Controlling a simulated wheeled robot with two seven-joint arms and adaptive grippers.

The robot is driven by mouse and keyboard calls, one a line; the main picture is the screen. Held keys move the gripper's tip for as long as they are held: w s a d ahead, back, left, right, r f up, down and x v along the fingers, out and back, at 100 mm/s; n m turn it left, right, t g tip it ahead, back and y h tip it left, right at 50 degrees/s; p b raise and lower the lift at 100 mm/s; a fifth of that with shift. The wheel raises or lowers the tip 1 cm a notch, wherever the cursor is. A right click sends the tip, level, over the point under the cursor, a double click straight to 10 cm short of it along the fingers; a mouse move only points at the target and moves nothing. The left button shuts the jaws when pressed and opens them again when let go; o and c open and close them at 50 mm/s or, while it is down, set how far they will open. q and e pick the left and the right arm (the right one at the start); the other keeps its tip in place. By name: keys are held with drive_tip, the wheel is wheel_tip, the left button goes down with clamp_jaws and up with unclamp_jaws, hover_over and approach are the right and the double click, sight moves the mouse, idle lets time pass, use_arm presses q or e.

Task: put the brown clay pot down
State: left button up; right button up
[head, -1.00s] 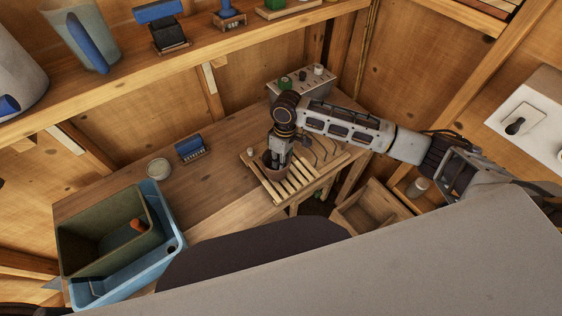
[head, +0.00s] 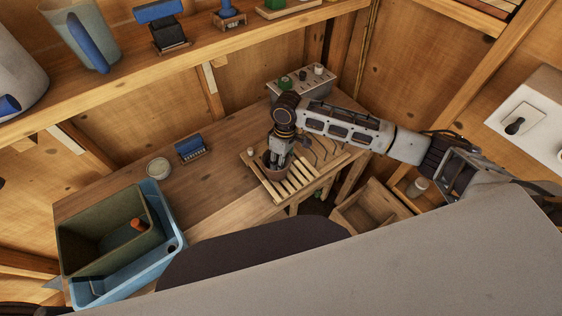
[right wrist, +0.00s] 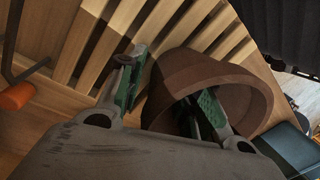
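The brown clay pot (head: 275,174) stands on the slatted wooden rack (head: 300,182) on the bench, apparently upright. In the right wrist view the pot (right wrist: 255,92) rests against the slats (right wrist: 125,18). My right gripper (head: 279,158) is over the pot. In the right wrist view its fingers (right wrist: 170,78) are spread, one inside the pot's mouth and one outside, with a gap between the outer finger and the wall. The pot hides part of the inner finger. My left gripper does not show.
A blue bin (head: 172,222) with a green crate (head: 68,222) in it stands at the bench's left. A round pale container (head: 158,168) and a blue brush (head: 190,149) lie behind. A grey box (head: 318,84) stands beyond the rack. Bench between bin and rack is clear.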

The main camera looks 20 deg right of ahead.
wheel_tip(320, 180, up, 12)
drive_tip(key=w+d, duration=0.1)
idle(0.9)
idle(0.6)
